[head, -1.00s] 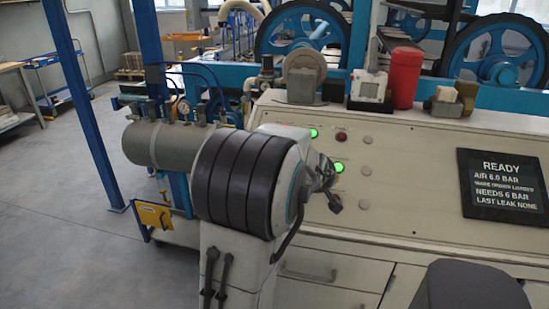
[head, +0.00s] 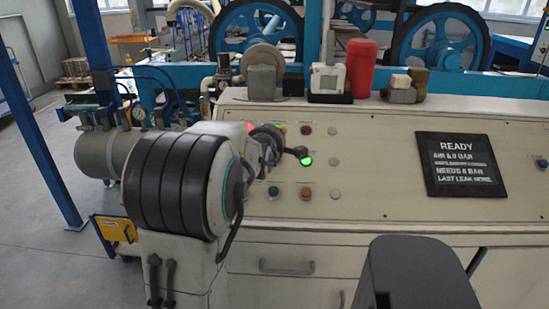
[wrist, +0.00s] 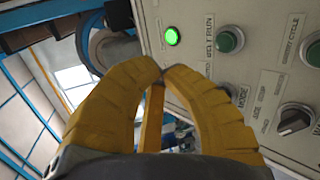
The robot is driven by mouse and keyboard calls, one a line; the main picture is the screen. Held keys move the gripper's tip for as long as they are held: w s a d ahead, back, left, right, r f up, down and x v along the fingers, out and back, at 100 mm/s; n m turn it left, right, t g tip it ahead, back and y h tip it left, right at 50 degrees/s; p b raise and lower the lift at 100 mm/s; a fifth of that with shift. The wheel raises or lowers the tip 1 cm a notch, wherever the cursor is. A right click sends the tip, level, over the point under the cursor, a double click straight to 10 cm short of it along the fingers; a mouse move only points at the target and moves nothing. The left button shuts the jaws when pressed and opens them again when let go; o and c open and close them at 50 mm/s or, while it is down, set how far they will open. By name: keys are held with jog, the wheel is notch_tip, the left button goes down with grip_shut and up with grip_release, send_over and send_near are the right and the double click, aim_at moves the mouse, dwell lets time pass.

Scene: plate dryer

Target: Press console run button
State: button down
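The console (head: 400,125) has a sloping cream panel with buttons and lamps. In the wrist view, a dark green button (wrist: 229,40) sits beside a label that seems to end in "RUN", to the right of a lit green lamp (wrist: 172,36). My gripper (wrist: 162,72) has yellow fingers whose tips meet, with nothing seen between them. The tips appear below the lamp and left of the green button; contact with the panel cannot be told. In the head view, my arm's end (head: 285,148) is over the panel's left part, its fingers not clear, beside a lit green lamp (head: 307,160).
A black selector knob (wrist: 295,118) and another green button (wrist: 314,53) are on the panel. A dark display (head: 462,165) reads READY. A red cylinder (head: 360,67) and a white box (head: 327,78) stand on the console's back edge. Drawers are below.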

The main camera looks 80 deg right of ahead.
jog(key=shift+r+n, duration=0.25)
jog(key=shift+n, duration=0.85)
jog(key=shift+d, duration=0.1)
jog(key=d+f, duration=0.1)
jog(key=f, duration=0.2)
jog(key=d+f, duration=0.1)
jog(key=f, duration=0.1)
jog(key=shift+d+f+p, duration=0.1)
jog(key=shift+d+p, duration=0.2)
jog(key=shift+d, duration=0.05)
jog(key=shift+w+d+f+b, duration=0.1)
jog(key=shift+d+f+b, duration=0.3)
jog(key=shift+f+b, duration=0.2)
jog(key=shift+d+f+b, duration=0.4)
jog(key=shift+f+b, duration=0.1)
jog(key=shift+f, duration=0.15)
jog(key=c, duration=2)
grip_release()
